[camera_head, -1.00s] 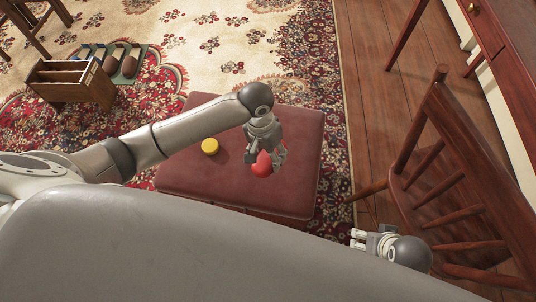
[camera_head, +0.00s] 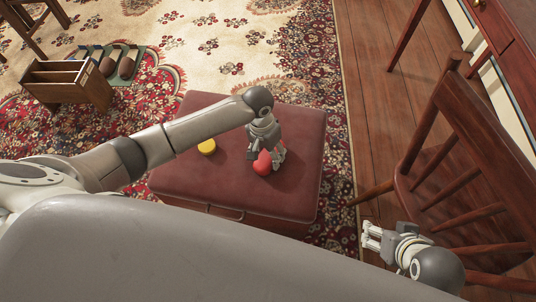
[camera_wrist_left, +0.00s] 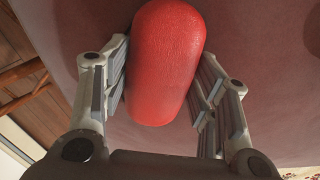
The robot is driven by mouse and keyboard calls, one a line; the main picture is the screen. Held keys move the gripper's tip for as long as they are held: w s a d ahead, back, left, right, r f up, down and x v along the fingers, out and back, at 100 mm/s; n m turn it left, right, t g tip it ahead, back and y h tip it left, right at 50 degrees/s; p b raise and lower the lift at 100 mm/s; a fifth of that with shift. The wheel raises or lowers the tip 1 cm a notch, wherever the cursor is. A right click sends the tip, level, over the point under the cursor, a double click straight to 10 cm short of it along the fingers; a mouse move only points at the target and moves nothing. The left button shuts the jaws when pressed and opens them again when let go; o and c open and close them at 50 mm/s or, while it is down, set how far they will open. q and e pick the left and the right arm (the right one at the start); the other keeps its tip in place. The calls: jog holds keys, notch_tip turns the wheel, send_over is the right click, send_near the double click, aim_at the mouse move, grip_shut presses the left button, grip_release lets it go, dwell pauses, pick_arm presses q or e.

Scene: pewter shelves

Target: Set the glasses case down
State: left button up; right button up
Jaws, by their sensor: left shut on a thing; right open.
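The glasses case (camera_head: 262,163) is red, rounded and oblong. In the head view it is at my left gripper (camera_head: 268,158), over the right half of the dark red ottoman top (camera_head: 200,180). In the left wrist view the case (camera_wrist_left: 165,65) lies between the two fingers of my left gripper (camera_wrist_left: 165,90), which is shut on it. I cannot tell whether its underside touches the ottoman. My right gripper (camera_head: 372,237) is open and empty, low at the right, beside the wooden chair.
A wooden chair (camera_head: 445,175) stands at the right. A wooden divided box (camera_head: 65,82) and a green rack (camera_head: 125,66) are on the rug. The ottoman's right side is clear.

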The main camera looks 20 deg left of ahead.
dwell(0.3)
pick_arm(q)
jog(key=o, duration=1)
jog(key=shift+f, duration=0.1)
